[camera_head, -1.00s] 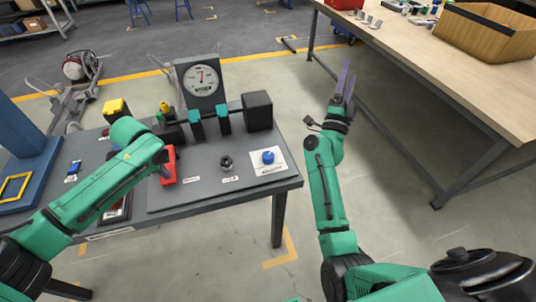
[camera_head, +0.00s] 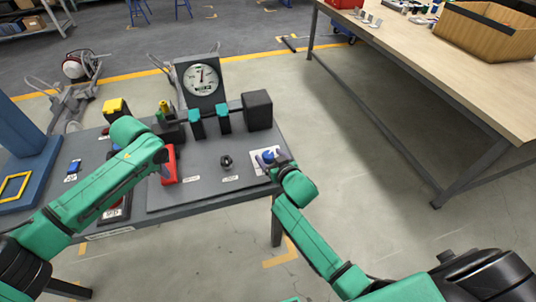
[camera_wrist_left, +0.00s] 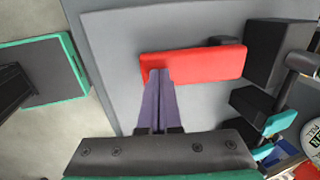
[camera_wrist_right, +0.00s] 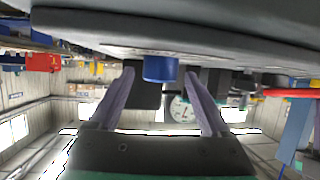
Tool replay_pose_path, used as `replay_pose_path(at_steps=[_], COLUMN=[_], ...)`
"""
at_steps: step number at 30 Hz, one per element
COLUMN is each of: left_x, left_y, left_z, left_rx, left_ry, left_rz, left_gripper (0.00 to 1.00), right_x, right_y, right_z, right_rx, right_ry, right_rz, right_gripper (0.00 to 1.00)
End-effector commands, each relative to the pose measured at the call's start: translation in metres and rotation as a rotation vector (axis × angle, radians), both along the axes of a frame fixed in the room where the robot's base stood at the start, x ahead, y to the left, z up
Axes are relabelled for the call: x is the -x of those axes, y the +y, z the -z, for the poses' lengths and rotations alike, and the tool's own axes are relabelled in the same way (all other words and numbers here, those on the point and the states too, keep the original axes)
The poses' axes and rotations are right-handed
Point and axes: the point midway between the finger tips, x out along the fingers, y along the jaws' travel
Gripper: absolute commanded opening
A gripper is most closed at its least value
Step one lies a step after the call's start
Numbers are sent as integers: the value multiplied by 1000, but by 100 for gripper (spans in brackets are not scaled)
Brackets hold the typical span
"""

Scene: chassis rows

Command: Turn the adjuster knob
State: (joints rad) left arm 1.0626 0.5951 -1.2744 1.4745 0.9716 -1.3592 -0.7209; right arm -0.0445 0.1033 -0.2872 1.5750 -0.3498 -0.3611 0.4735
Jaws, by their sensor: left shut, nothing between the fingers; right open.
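The blue adjuster knob (camera_head: 267,157) stands on a white labelled plate (camera_head: 258,164) at the right end of the grey panel, partly hidden by my right arm. In the right wrist view the blue knob (camera_wrist_right: 160,68) shows between the spread fingers of my right gripper (camera_wrist_right: 155,80), with room on each side. Contact cannot be told. My left gripper (camera_wrist_left: 159,72) is shut and empty, its tips by one end of the red handle (camera_wrist_left: 200,64). In the head view my left wrist hides those fingers, and the red handle (camera_head: 169,165) shows beside it.
A round dial gauge (camera_head: 201,80) stands behind the panel, with teal clamps and a black block (camera_head: 257,110) on a bar. A small black knob (camera_head: 227,162) sits left of the blue one. A wooden table (camera_head: 440,60) stands at right; floor between is clear.

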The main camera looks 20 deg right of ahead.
Motion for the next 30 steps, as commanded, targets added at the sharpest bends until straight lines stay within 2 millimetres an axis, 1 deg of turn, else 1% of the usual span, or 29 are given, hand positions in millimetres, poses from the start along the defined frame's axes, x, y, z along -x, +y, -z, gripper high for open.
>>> replay_pose_path(at_steps=[1, 4, 12, 13, 14, 15, 17, 18, 19, 26, 30], left_x=[1, 1, 0, 0, 0, 0, 0, 0, 0, 0, 1], left_y=[0, 0, 0, 0, 0, 0, 0, 0, 0, 0, 0], left_z=[1, 1, 1, 1, 1, 1, 1, 1, 1, 1, 1], left_rx=[0, 0, 0, 0, 0, 0, 0, 0, 0, 0, 0], left_ry=[2, 2, 2, 2, 2, 2, 2, 2, 2, 2, 2], left_rz=[0, 0, 0, 0, 0, 0, 0, 0, 0, 0, 0], left_gripper=[0, 0, 0, 0, 0, 0, 0, 0, 0, 0, 0], right_x=[-7, -15, -18, -18, -18, -18, -17, -17, -17, -18, -19], right_y=[0, 2, 2, 2, 2, 2, 2, 2, 2, 2, 2], right_z=[3, 6, 8, 8, 8, 8, 8, 8, 8, 7, 5], right_rx=[-1, -1, -1, -1, -1, -1, -1, -1, -1, 2, 6], right_ry=[0, 0, 0, 0, 0, 0, 0, 0, 0, -3, -9], right_rz=[1, 0, 0, 0, 0, 0, 0, 0, 0, -16, -62], right_gripper=[81, 81, 81, 74, 62, 47, 24, 9, 0, 0, 0])
